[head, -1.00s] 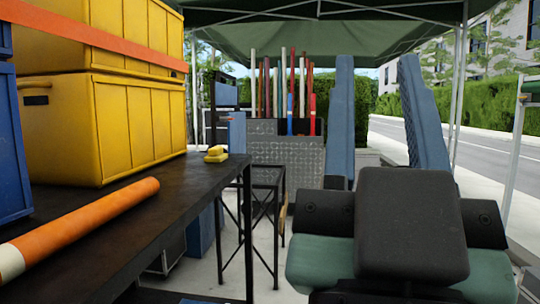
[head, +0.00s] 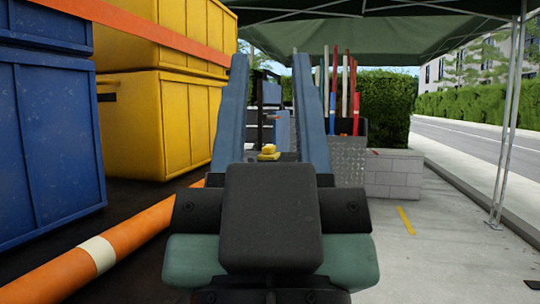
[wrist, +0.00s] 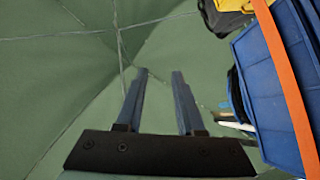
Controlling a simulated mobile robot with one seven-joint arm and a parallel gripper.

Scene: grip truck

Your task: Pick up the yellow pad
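The small yellow pad (head: 268,150) lies at the far end of the dark tabletop in the head view. It appears as a small yellow block with a flatter yellow part beneath. My gripper (head: 270,60) is open and empty, with its two long blue fingers raised apart. In the head view the pad shows in the gap between the fingers, farther away and not touched. In the wrist view my gripper (wrist: 160,74) points at the green canopy, and the pad is not visible there. My wrist hides part of the tabletop.
Blue crates (head: 45,140) and yellow crates (head: 150,120), strapped in orange, are stacked at left. Upright poles (head: 356,98) stand behind. Open pavement (head: 420,270) lies right, with a canopy post (head: 507,125).

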